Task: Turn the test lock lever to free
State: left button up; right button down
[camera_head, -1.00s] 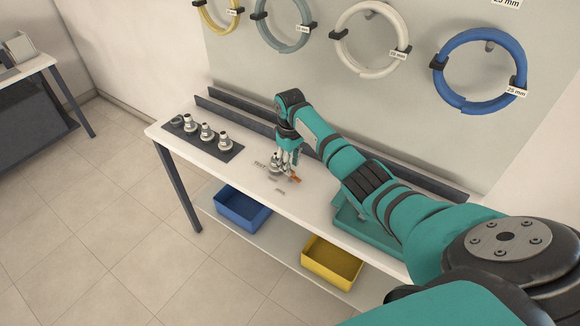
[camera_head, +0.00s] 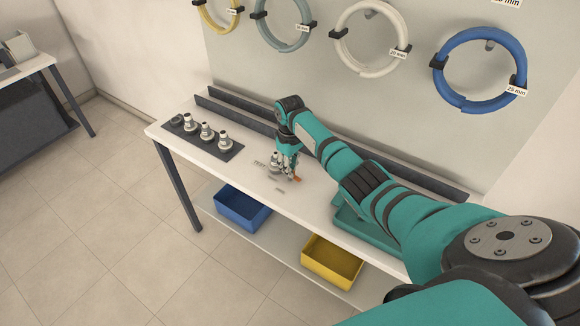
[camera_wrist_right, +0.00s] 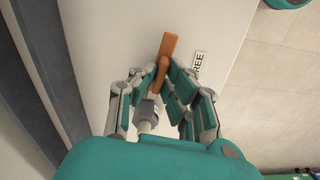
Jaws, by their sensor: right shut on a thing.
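The test lock lever (camera_wrist_right: 168,47) is orange and shows in the right wrist view between the fingertips of my right gripper (camera_wrist_right: 162,78). The gripper is shut on it. A grey metal fitting (camera_wrist_right: 148,112) sits under the lever, partly hidden by the fingers. A "FREE" label (camera_wrist_right: 198,66) lies on the table just right of the lever. In the head view my right gripper (camera_head: 286,165) is low over the bench, with a bit of the orange lever (camera_head: 297,179) showing beside it. A "TEST" label (camera_head: 259,164) lies to its left. My left gripper is not in view.
The white bench (camera_head: 225,171) carries a dark mat (camera_head: 235,151) with several metal fittings at its left end. Coiled hoses hang on the back panel. A blue bin (camera_head: 243,222) and a yellow bin (camera_head: 331,268) stand on the lower shelf.

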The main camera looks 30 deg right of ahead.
jog(key=n+p, duration=0.1)
jog(key=n, duration=0.2)
jog(key=shift+r+n, duration=0.1)
jog(key=shift+n, duration=0.3)
jog(key=n, duration=0.5)
jog(key=shift+n+p, duration=0.3)
jog(key=shift+p, duration=0.05)
jog(key=n, duration=0.5)
jog(key=shift+n+b, duration=0.65)
jog(key=shift+n, duration=2.05)
jog(key=c, duration=1.4)
grip_release()
